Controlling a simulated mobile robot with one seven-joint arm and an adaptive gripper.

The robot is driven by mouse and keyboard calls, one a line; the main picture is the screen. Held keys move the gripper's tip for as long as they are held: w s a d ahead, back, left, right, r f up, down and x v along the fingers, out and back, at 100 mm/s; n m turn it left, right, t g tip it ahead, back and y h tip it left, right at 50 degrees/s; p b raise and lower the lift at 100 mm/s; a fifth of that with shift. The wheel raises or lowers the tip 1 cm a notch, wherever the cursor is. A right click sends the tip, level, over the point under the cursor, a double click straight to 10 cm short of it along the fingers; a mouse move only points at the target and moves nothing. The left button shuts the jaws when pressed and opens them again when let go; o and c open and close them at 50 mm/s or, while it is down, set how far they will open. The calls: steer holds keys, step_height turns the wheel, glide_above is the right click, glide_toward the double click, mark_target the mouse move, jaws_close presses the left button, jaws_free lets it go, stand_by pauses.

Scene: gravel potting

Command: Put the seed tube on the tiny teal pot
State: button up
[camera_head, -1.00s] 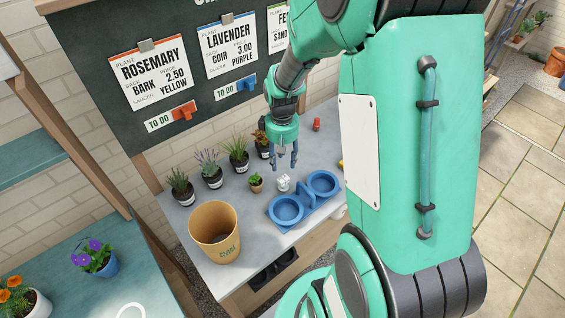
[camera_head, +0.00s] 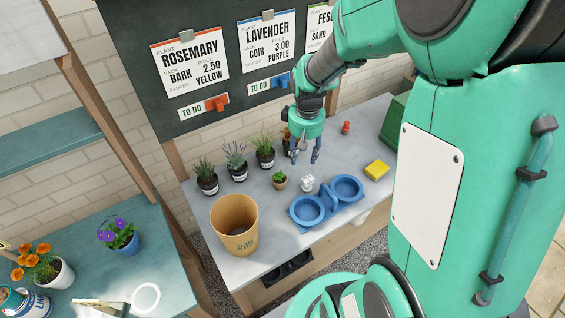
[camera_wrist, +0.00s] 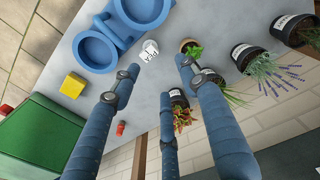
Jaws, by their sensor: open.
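My gripper (camera_head: 303,155) is open and empty above the grey bench, near the back row of plants. Its blue-grey fingers (camera_wrist: 155,75) spread across the wrist view. I cannot surely pick out the seed tube; a small red upright object (camera_head: 346,127) stands right of my gripper and also shows in the wrist view (camera_wrist: 120,129). No tiny teal pot is clear. A tiny brown pot with a green plant (camera_head: 280,184) and a small white object with dark marks (camera_head: 308,184) stand in front of my gripper; the white one also shows in the wrist view (camera_wrist: 149,50).
Blue joined dishes (camera_head: 307,221) sit at the bench front, with a yellow block (camera_head: 376,170) to their right. A tan bucket (camera_head: 234,224) stands at left. Potted plants (camera_head: 237,170) line the back. A green box (camera_wrist: 38,138) bounds the far end.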

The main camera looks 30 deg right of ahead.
steer(key=s+a+r+t, duration=0.1)
steer(key=s+a+r, duration=0.2)
steer(key=a+r, duration=0.3)
steer(key=s+a+r+t, duration=0.2)
steer(key=a+r, duration=0.3)
steer(key=r, duration=0.4)
steer(key=s+a+r+t, duration=0.2)
steer(key=s+a+r, duration=0.5)
steer(key=s, duration=0.4)
steer(key=shift+a+r, duration=0.2)
steer(key=shift+a, duration=0.1)
steer(key=shift+w, duration=0.1)
steer(key=shift+c, duration=0.2)
